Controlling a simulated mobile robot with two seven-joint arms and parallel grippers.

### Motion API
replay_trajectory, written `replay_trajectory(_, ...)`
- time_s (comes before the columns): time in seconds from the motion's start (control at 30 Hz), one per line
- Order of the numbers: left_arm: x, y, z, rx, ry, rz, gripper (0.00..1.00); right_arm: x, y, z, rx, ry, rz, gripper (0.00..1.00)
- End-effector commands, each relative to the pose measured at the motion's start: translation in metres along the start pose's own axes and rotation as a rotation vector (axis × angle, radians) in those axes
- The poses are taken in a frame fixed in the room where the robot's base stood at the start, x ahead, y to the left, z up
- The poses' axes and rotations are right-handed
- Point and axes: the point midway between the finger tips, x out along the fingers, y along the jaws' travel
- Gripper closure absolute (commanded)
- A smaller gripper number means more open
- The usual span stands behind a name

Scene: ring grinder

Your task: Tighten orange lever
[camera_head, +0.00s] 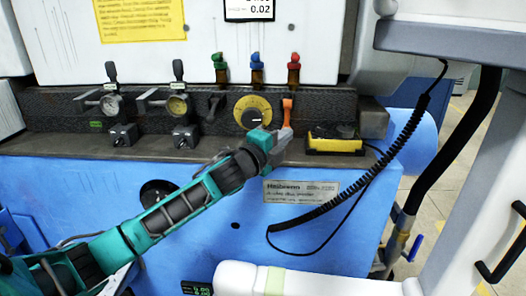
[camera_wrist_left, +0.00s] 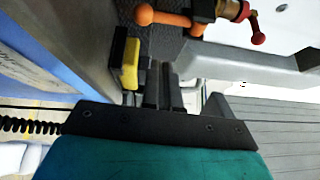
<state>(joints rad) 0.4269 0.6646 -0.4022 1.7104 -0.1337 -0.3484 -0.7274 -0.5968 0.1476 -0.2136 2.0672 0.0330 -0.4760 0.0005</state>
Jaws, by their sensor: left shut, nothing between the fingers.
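The orange lever (camera_head: 287,110) stands upright on the dark front panel of the grinder, just right of the yellow dial (camera_head: 252,111). In the left wrist view the orange lever (camera_wrist_left: 170,18) shows at the top, with its ball-shaped end to the left. My left gripper (camera_head: 285,134) is just below the lever in the head view. In the left wrist view its fingers (camera_wrist_left: 161,68) are together and empty, and a gap shows between their tips and the lever. Whether the gripper touches the lever elsewhere is hard to tell from the head view. My right gripper is in neither view.
A yellow and black box (camera_head: 335,145) sits on the ledge right of my gripper. A red-handled valve (camera_head: 294,69), a blue one (camera_head: 257,70) and a green one (camera_head: 220,68) stand above the panel. A black coiled cable (camera_head: 345,195) hangs at the right.

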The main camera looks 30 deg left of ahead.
Motion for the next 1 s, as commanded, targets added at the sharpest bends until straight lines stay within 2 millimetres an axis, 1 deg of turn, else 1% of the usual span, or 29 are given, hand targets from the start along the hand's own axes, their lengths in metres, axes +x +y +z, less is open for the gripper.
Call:
replay_trajectory(0.03,-0.011,0.001,0.000,0.002,0.001,0.004,1.00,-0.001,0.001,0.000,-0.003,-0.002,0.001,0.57)
replay_trajectory(0.2,-0.042,-0.001,0.000,0.002,0.000,0.004,1.00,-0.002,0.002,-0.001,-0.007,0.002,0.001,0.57)
replay_trajectory(0.4,-0.069,-0.002,0.000,0.002,0.000,0.003,1.00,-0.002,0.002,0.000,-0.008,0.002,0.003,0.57)
replay_trajectory(0.6,-0.082,-0.004,0.000,0.000,-0.001,0.001,1.00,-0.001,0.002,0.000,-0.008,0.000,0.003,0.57)
replay_trajectory(1.0,-0.084,-0.004,0.000,0.001,-0.001,0.000,1.00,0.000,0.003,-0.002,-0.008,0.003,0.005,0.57)
